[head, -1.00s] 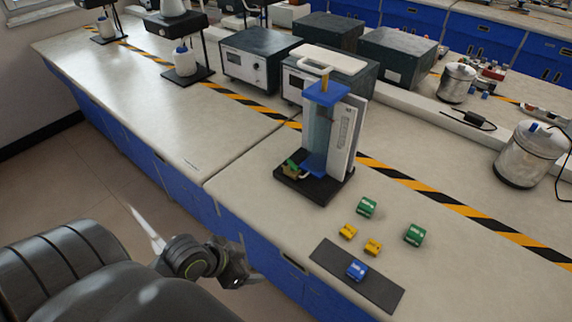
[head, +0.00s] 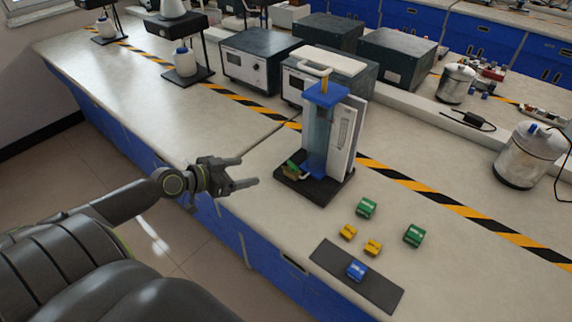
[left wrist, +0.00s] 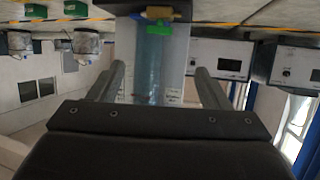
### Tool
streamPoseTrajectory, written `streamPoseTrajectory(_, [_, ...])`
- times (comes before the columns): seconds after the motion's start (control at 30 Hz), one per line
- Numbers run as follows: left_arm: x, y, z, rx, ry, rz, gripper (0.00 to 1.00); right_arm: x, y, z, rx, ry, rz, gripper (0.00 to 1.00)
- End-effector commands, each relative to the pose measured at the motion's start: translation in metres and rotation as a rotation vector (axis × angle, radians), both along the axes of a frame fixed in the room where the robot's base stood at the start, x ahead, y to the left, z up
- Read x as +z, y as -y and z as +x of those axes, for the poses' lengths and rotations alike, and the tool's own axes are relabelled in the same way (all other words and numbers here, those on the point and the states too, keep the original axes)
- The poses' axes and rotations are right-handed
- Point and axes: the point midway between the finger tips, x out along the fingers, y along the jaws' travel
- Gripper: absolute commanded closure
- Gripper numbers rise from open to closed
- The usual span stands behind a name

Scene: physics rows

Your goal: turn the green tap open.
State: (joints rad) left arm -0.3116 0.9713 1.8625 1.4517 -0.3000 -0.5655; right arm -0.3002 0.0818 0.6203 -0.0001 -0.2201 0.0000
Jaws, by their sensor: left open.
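The green tap (head: 290,167) sits low on the left side of a clear blue-tinted column (head: 318,135) on a black base. In the left wrist view the green tap (left wrist: 158,28) shows at the top, beside a brass fitting (left wrist: 165,14). My left gripper (head: 248,171) is open and empty, to the left of the tap and apart from it. Its two fingers (left wrist: 158,72) appear on either side of the column in the left wrist view. My right gripper is in neither view.
Green and yellow blocks (head: 372,247) stand right of the base, with a blue block (head: 356,270) on a dark mat (head: 385,292). Grey boxes (head: 257,60) and metal cans (head: 527,155) stand farther back. The bench left of the base is clear.

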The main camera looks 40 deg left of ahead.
Motion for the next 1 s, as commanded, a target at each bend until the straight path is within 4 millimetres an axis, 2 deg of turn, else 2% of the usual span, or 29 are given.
streamPoseTrajectory(0.73, [-0.046, 0.039, 0.109, -0.001, -0.002, -0.005, 0.29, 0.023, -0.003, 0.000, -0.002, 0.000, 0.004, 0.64])
streamPoseTrajectory(1.0, [-0.058, 0.047, 0.133, -0.001, -0.003, -0.004, 0.29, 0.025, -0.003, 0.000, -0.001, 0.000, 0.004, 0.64])
